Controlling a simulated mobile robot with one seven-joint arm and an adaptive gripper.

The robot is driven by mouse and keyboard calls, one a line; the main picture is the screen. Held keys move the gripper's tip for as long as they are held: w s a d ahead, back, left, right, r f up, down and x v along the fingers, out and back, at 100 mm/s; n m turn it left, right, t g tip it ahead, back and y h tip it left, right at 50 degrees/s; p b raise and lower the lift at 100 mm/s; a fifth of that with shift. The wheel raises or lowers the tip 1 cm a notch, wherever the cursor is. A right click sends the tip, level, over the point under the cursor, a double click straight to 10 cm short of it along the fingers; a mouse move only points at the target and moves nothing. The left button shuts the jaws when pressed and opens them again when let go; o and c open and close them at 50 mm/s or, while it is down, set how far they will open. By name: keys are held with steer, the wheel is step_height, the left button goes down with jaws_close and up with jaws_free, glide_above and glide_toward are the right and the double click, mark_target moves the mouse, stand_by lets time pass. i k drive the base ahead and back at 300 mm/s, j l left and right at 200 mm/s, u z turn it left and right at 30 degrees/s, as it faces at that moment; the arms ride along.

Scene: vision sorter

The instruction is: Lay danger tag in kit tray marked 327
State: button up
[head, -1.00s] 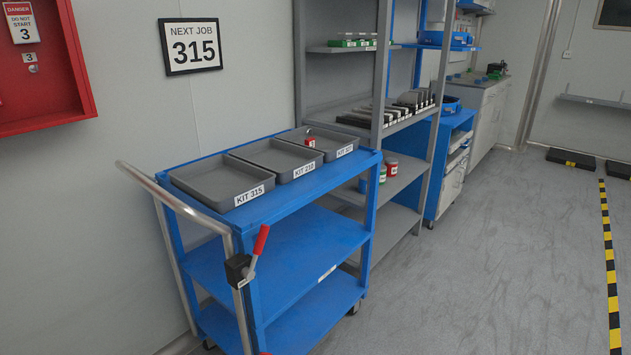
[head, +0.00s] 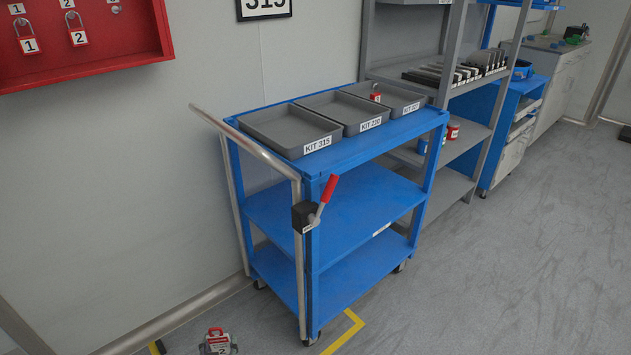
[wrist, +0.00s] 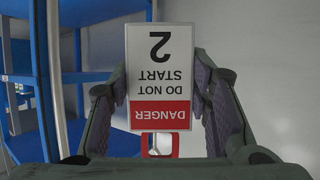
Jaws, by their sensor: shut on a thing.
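The danger tag (wrist: 160,75) shows in the wrist view between both fingers, upside down, white with a red band, reading "DANGER DO NOT START 2", with a red loop at its lower end. My gripper (wrist: 158,98) is shut on it. In the head view a small red and white item marked 2, apparently the held tag (head: 218,346), shows at the bottom left edge, in front of the blue cart and well below its top. The farthest grey kit tray (head: 412,104) on the cart has a small label that seems to read KIT 327. A small red padlock-like item (head: 376,97) sits in it.
The blue cart (head: 345,150) also bears the KIT 315 tray (head: 270,128) and a middle tray (head: 340,108). Its handle (head: 240,135) and red lever (head: 329,188) face the near side. A red cabinet (head: 80,75) hangs at left. Grey shelves stand behind; right floor is clear.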

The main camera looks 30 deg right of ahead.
mark_target(388, 100)
steer(key=l+u, duration=0.4)
steer(key=k+l+u, duration=0.1)
steer(key=l+u, duration=0.3)
steer(key=k+l+u, duration=0.15)
steer(key=l, duration=0.2)
steer(key=l+u, duration=0.15)
steer(key=l, duration=0.2)
steer(key=k+l+u, duration=0.3)
steer(key=l, duration=0.25)
steer(key=k+l, duration=0.2)
steer(key=k+l+u, duration=0.15)
steer(key=l, duration=0.3)
steer(key=k+l, duration=0.3)
steer(key=l, duration=0.2)
steer(key=k+l, duration=0.3)
steer(key=l, duration=0.2)
steer(key=k+l, duration=0.3)
steer(key=l, duration=0.2)
steer(key=k+l, duration=0.3)
steer(key=l, duration=0.15)
steer(key=i+l+u, duration=0.05)
